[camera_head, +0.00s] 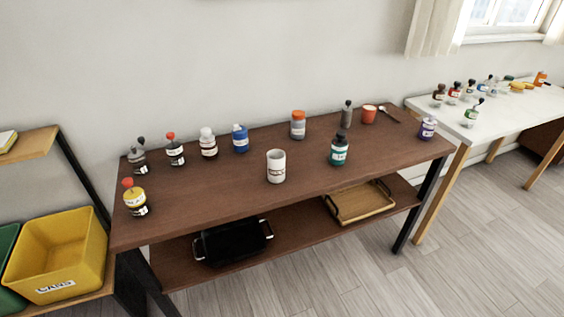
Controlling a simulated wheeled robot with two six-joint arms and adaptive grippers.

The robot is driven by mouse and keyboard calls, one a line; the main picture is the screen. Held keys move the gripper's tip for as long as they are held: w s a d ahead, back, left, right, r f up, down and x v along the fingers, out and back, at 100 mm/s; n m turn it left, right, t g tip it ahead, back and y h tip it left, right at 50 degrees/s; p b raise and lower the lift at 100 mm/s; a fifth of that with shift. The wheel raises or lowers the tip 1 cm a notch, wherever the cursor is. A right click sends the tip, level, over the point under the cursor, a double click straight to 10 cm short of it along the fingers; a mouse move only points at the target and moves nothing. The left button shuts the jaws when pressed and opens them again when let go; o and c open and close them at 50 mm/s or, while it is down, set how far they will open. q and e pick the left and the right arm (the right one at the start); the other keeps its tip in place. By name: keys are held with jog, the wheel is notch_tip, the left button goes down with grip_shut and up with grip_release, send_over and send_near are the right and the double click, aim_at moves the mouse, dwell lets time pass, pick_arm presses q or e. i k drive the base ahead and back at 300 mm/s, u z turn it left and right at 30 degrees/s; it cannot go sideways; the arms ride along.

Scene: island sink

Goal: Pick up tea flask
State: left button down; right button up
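Several labelled bottles and flasks stand upright on the brown wooden table (225,190); the labels are too small to read, so I cannot tell which is the tea flask. There is a yellow flask with an orange-red top (135,201), a grey-black one (138,160), a dark one with a red top (174,152), a black-and-white one (208,146), a blue one (240,140), a grey one with an orange lid (298,128), a teal one with a dark top (339,152), a slim grey one (346,117) and a purple-white one (427,130). Neither gripper shows.
A white cup (276,167) stands mid-table; an orange cup (369,115) is at the back right. A black pan (230,243) and wooden tray (360,203) sit on the lower shelf. A yellow bin (60,250) is left; a white table (490,115) with small bottles is right.

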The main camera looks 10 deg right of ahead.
aim_at(337, 156)
jog(key=u, duration=1.05)
jog(key=i, duration=0.75)
jog(key=z, duration=0.4)
